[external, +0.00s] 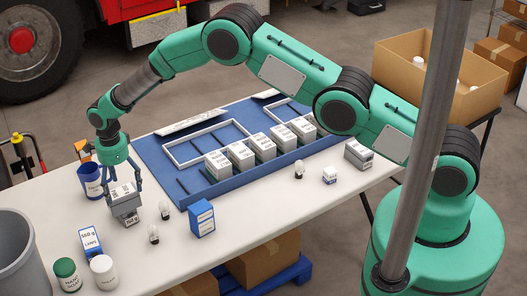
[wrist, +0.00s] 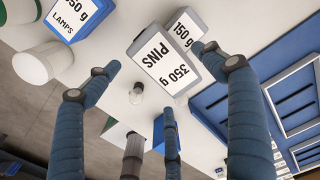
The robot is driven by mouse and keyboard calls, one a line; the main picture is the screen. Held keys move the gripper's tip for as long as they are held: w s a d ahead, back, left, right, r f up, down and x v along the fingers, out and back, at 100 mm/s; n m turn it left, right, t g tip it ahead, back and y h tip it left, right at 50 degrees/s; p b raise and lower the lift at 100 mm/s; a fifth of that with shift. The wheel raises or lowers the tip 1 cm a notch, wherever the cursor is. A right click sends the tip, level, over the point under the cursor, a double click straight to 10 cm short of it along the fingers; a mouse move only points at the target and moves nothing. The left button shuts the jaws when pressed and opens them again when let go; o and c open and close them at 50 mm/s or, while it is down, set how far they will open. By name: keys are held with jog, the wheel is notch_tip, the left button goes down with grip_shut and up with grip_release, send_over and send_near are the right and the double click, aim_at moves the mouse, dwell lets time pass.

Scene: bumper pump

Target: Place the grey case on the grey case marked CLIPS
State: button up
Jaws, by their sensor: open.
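A grey case with a white label reading PINS 350 g (wrist: 165,62) faces the wrist camera, between my gripper's fingers. It also shows in the external view (external: 122,191), where it appears to rest on a second grey case (external: 130,219) labelled 150 g. That lower case is partly hidden behind the PINS case in the wrist view (wrist: 184,29), and any word on it is not readable. My gripper (external: 123,184) is open, pointing down, with its fingers around the upper case. I cannot tell whether a finger touches it.
A blue rack (external: 160,160) holds several white-labelled cases. Another grey case (external: 358,154) stands right of it. Light bulbs (external: 153,234), a blue-and-white box (external: 202,218), a lamps box (external: 90,243) and a blue cup (external: 92,183) stand near my gripper.

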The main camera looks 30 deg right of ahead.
aim_at(122, 194)
notch_tip(122, 194, up, 7)
dwell(0.4)
dwell(0.9)
